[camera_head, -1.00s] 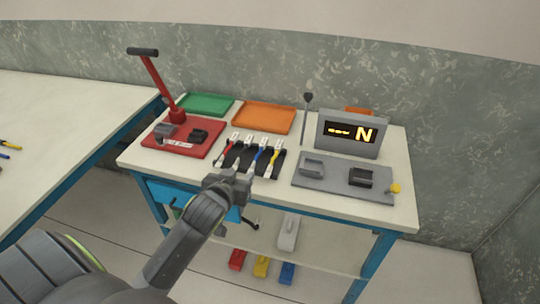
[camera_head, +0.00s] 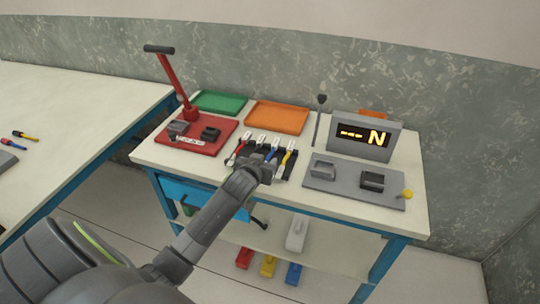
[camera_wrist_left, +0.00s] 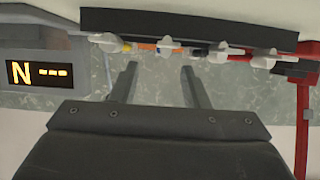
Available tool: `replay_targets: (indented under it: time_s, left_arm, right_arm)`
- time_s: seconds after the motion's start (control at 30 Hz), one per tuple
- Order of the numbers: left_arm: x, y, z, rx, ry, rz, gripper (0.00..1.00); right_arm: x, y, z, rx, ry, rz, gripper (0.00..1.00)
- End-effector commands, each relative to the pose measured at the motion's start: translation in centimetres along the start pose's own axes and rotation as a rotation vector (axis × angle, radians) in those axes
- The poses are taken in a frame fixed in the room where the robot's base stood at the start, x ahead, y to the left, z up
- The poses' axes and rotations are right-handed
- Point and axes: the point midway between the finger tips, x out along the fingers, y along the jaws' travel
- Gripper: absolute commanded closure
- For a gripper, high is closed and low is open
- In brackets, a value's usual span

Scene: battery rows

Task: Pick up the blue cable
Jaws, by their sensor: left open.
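The blue cable (camera_head: 272,149) lies on the black rack (camera_head: 290,165) on the workbench, between the other cables, its white plug toward the back. My left gripper (camera_head: 264,166) is at the near side of the rack and hides the near end of the blue cable. In the left wrist view the gripper (camera_wrist_left: 160,82) has its two fingers apart with nothing between them. The row of white plugs shows beyond the fingertips, with the blue cable's plug (camera_wrist_left: 168,45) roughly in line with the gap. I cannot tell whether the fingers touch anything. My right gripper is out of view.
A red lever press (camera_head: 213,146) stands left of the rack, and a grey fixture plate (camera_head: 340,190) with a display (camera_head: 362,137) stands right. A red cable (camera_head: 238,152) and a yellow cable (camera_head: 288,160) flank the blue one. Green (camera_head: 220,101) and orange (camera_head: 277,117) trays lie behind.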

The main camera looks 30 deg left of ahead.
Motion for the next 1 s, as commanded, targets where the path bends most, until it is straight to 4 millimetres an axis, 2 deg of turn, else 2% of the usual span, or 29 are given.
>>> replay_targets:
  time_s: [0.4,0.73,0.77,1.0]
  left_arm:
    - [4.3,-0.3,0.3,0.000,0.000,0.000,0.58]
    - [4.8,-0.3,0.3,0.001,0.000,0.001,0.58]
    - [4.8,-0.3,0.3,0.001,0.000,0.001,0.59]
    - [4.7,-0.3,0.3,0.001,-0.001,0.001,0.91]
  right_arm:
    - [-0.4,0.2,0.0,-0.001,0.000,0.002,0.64]
    - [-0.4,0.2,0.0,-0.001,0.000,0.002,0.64]
    - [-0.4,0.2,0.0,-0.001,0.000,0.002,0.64]
    - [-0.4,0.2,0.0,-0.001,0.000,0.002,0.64]
